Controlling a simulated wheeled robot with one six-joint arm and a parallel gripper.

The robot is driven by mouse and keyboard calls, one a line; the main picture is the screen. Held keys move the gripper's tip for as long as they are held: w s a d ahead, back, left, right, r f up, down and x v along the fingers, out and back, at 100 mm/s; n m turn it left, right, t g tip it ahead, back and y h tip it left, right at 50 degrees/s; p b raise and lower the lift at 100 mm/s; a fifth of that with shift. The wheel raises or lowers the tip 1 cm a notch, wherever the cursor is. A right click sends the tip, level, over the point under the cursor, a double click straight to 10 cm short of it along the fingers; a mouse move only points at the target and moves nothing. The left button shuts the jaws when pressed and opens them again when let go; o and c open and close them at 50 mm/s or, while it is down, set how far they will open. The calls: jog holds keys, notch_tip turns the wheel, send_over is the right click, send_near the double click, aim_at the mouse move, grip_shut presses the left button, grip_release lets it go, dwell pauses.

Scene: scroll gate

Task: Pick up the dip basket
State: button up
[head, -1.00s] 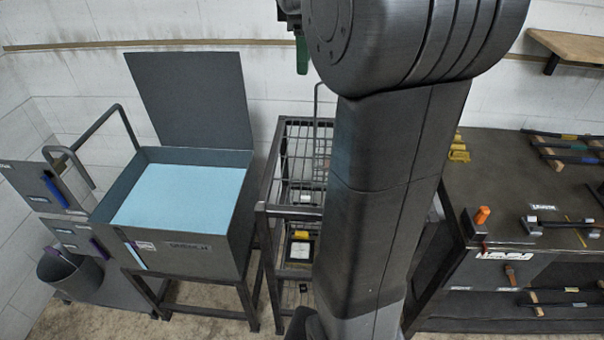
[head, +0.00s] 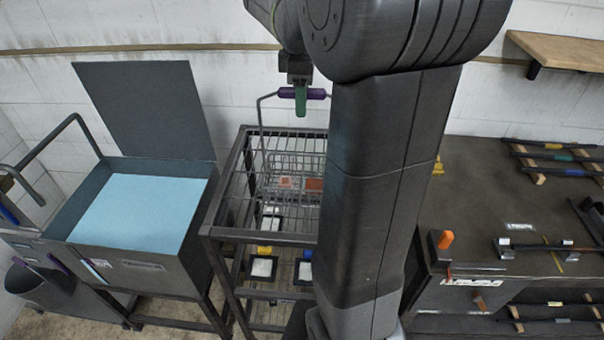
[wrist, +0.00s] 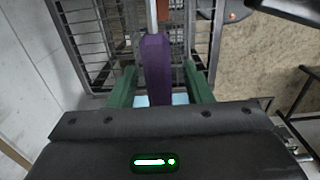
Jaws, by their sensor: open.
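The dip basket (head: 292,163) is a wire basket with a tall bent-wire handle and a purple grip (head: 317,94). It sits on the wire rack, with its right part hidden behind my arm in the head view. Reddish-brown pieces show in or behind its wire front. My gripper (head: 301,101) has green fingers and is at the purple grip. In the wrist view, the purple grip (wrist: 157,70) runs between the two open green fingers of my gripper (wrist: 163,86). A gap shows on the right side; I cannot tell whether the left finger touches.
The dark metal rack (head: 225,232) holds several small labelled items on lower shelves. A tank (head: 140,262) with pale blue liquid and a raised lid (head: 145,110) stands left. A dark workbench (head: 470,205) with tools stands right. A wooden shelf (head: 560,52) is on the wall.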

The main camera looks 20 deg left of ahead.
grip_shut()
